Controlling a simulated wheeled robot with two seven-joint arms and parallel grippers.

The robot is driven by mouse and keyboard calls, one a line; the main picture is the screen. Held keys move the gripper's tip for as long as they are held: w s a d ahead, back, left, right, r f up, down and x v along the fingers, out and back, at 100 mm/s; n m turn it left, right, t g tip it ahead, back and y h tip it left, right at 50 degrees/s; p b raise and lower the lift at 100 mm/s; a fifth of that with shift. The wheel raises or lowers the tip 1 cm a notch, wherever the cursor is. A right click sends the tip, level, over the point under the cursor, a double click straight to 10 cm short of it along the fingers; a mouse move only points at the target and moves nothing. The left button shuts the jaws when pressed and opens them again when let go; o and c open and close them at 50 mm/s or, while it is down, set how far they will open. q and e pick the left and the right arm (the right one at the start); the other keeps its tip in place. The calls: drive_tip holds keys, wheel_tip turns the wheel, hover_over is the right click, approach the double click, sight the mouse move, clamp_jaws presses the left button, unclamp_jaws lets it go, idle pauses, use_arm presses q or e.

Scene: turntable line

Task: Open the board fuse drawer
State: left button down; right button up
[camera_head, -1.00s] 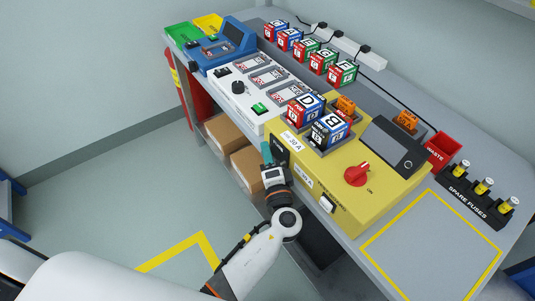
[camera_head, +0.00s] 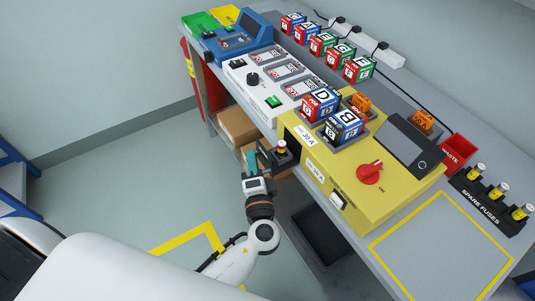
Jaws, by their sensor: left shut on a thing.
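The yellow board (camera_head: 345,190) stands on the bench with a red knob, a dark screen and battery-like blocks in its top. Its small black fuse drawer (camera_head: 283,156) sticks out of the board's left front face. A fuse with a red and yellow top (camera_head: 282,146) stands in the drawer. My left gripper (camera_head: 264,163) is at the drawer's outer end, shut on its front; the exact grip is partly hidden by the gripper. My right gripper is not in view.
A row of spare fuses (camera_head: 493,193) and a red waste bin (camera_head: 460,149) are at the right. A white unit (camera_head: 262,93) and a blue unit (camera_head: 238,42) stand further left. Cardboard boxes (camera_head: 238,126) sit below the bench.

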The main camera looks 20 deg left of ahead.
use_arm(q)
drive_tip(key=shift+r, duration=0.25)
drive_tip(key=c, duration=1.5)
unclamp_jaws()
drive_tip(key=shift+f, duration=0.1)
drive_tip(key=shift+s, duration=0.2)
drive_tip(key=b+v, duration=0.2)
drive_tip(key=v, duration=0.9)
drive_tip(key=shift+s+d+b, duration=0.2)
drive_tip(key=shift+s+b, duration=0.1)
drive_tip(key=shift+f, duration=0.1)
